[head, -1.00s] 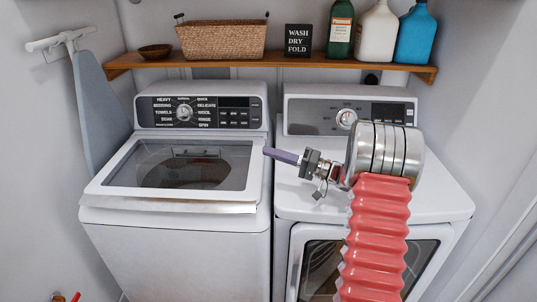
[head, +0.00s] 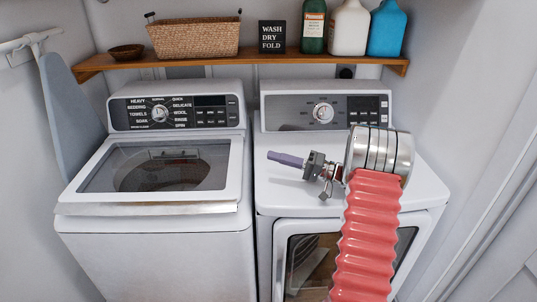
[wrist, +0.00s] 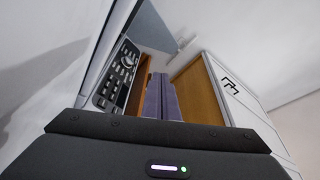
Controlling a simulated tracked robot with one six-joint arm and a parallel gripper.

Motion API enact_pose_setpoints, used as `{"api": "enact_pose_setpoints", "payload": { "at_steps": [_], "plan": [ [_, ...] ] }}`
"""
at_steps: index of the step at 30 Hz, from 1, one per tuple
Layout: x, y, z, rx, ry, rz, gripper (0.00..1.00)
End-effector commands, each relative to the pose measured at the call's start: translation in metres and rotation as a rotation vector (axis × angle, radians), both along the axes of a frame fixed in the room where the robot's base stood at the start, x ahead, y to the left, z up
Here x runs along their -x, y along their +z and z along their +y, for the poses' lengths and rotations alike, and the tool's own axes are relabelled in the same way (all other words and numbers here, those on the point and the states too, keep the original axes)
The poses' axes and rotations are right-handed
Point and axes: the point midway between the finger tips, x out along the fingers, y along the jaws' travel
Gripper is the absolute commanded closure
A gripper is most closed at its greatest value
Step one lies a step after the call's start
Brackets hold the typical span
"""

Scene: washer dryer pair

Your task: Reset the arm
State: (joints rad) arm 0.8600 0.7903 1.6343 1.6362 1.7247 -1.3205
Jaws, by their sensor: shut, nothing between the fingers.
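My gripper (head: 284,159) shows in the head view as purple-grey fingers pointing left over the dryer top. The fingers are together with nothing between them. The wrist view shows the same fingers (wrist: 160,97) side by side and closed. My arm, with a red ribbed sleeve and a silver joint, rises in front of the dryer (head: 268,200). The washer (head: 150,245) stands to the left with its glass-windowed lid (head: 95,180) down. The gap between the fingers and the dryer top is hard to judge.
A wooden shelf (head: 240,59) above holds a wicker basket (head: 195,37), a small bowl (head: 127,51), a sign (head: 271,36) and several bottles. An ironing board (head: 68,110) hangs on the left wall. A wall (head: 470,110) closes off the right side.

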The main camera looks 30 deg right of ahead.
Motion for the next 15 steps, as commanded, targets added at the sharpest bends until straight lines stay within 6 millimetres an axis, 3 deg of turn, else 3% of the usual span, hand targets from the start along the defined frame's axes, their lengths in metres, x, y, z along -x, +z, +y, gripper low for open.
{"api": "enact_pose_setpoints", "payload": {
  "at_steps": [9,15],
  "plan": [
    [-0.001,0.002,0.005,0.003,0.009,0.007,1.00],
    [0.000,0.014,0.041,0.036,0.081,0.077,1.00]
  ]
}}
